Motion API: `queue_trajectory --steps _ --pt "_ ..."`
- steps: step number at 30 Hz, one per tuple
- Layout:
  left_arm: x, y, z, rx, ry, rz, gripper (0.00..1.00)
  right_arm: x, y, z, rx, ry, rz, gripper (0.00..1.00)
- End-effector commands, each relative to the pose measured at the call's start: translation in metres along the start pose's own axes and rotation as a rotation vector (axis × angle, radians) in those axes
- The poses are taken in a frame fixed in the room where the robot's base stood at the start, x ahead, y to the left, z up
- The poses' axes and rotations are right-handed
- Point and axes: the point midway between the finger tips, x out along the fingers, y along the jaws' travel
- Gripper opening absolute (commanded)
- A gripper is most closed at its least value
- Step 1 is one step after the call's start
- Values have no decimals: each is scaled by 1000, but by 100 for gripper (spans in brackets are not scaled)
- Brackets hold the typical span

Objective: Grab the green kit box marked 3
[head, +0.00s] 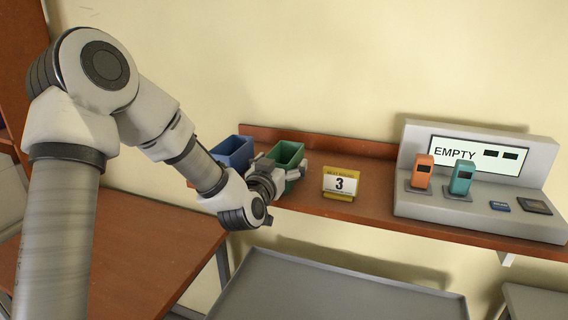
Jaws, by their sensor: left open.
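A green kit box (288,153), open at the top, sits on the brown shelf (375,210) against the wall. A small yellow-framed card marked 3 (341,184) stands on the shelf just right of it. My left gripper (285,175) is open at the near side of the green box, its fingers beside the box wall. I cannot tell whether they touch it. The gripper and wrist hide the lower front of the box. I see no number on the box itself. My right gripper is not in view.
A blue box (234,153) stands close left of the green one, partly behind my arm. On the right is a grey console (480,208) with an EMPTY display, an orange device (421,172) and a teal device (462,178). A grey tray (335,290) lies below the shelf.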

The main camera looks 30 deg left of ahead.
Motion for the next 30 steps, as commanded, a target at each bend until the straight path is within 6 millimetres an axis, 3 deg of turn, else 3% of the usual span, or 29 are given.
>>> queue_trajectory --steps 5,11,22,26,30 --pt "1 0 1 0 0 1 98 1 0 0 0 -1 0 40" --pt "0 0 1 0 0 0 31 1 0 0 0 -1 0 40" --pt "0 0 -3 -2 -1 0 30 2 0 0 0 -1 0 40" --pt "0 0 -25 -2 5 0 30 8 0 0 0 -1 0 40" --pt "0 0 -61 -1 7 0 30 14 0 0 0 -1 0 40"
